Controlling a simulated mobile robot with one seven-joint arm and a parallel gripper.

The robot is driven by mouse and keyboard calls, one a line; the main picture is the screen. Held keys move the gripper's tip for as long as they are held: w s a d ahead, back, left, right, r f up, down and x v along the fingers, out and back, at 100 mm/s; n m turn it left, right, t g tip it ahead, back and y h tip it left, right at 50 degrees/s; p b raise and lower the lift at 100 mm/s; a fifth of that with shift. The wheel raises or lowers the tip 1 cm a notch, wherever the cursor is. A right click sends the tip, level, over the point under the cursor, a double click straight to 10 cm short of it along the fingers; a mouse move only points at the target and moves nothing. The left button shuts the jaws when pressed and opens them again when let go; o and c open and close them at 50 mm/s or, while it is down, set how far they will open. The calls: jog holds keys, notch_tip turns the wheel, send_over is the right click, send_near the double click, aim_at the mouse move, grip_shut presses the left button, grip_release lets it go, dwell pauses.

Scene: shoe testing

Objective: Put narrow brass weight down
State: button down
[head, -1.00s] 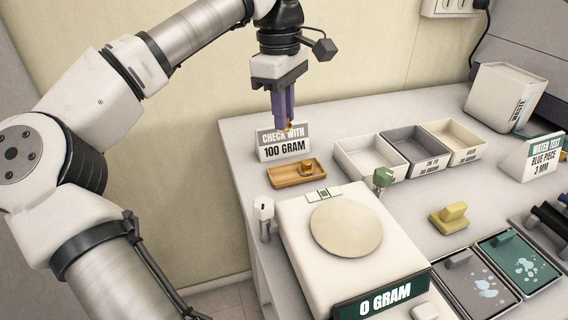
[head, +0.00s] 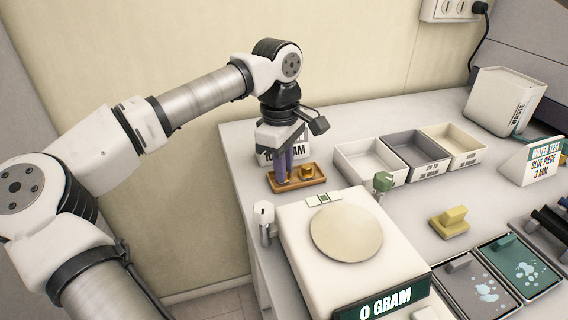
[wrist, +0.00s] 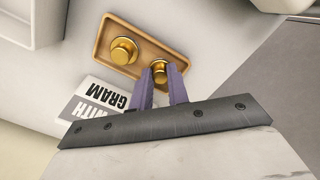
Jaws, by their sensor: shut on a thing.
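My gripper (head: 283,174) reaches down over the left part of a small wooden tray (head: 300,185). In the wrist view, its purple fingers (wrist: 160,82) are shut on a narrow brass weight (wrist: 159,68), which is at the right end of the tray (wrist: 104,46). I cannot tell whether the weight touches the tray floor. A wider brass weight (wrist: 124,51) stands in the tray beside it; it also shows in the head view (head: 306,171). In the head view the held weight is mostly hidden by the fingers.
A scale (head: 346,233) reading "0 GRAM" stands in front with an empty plate. Open bins (head: 368,174) stand to the right. A green-topped post (head: 383,180) stands near the scale.

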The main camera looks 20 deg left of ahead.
jog(key=shift+f, duration=0.15)
jog(key=c, duration=1.3)
grip_release()
jog(key=shift+c, duration=0.2)
notch_tip(320, 180, up, 12)
jog(key=shift+a, duration=0.4)
jog(key=shift+w, duration=0.15)
